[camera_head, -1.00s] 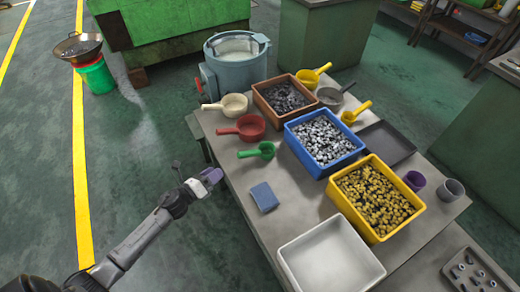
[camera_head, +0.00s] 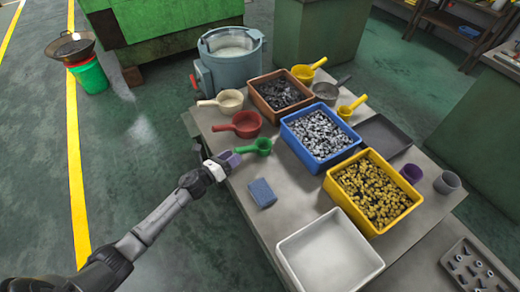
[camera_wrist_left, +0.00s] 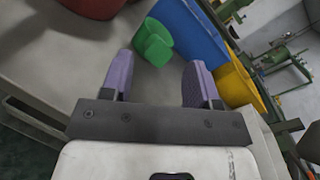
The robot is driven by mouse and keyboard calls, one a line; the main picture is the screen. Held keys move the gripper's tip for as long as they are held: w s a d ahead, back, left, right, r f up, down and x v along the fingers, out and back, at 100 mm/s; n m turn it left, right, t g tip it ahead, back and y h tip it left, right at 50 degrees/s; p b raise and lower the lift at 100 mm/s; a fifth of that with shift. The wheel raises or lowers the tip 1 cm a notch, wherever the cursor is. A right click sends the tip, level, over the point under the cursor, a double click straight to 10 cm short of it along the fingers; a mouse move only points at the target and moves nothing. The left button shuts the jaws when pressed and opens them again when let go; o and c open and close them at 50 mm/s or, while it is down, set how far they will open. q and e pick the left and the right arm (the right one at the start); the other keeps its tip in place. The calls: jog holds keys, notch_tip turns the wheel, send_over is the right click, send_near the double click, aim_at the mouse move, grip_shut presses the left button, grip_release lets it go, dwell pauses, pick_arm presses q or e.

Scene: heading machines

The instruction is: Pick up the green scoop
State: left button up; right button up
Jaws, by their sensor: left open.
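The green scoop (camera_head: 262,146) lies on the grey table, left of the blue bin, its handle pointing left toward my gripper. My left gripper (camera_head: 232,158) is at the table's left edge, close to the scoop's handle. In the left wrist view the purple fingers of the left gripper (camera_wrist_left: 160,85) are spread apart with nothing held. The green scoop (camera_wrist_left: 153,42) shows just beyond the fingertips, between their lines; part of its handle is hard to make out. My right gripper is not in view.
A red scoop (camera_head: 246,124) lies just behind the green one, and a cream scoop (camera_head: 230,101) farther back. The blue bin (camera_head: 322,170) of metal parts stands to the right. A blue block (camera_head: 262,193) lies in front. The table is bare around the block.

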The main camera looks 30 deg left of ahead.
aim_at(241, 150)
pick_arm(q)
jog(key=x, duration=0.5)
jog(key=shift+a+f+b, duration=0.1)
jog(key=shift+b, duration=0.2)
jog(key=shift+c, duration=0.2)
grip_shut()
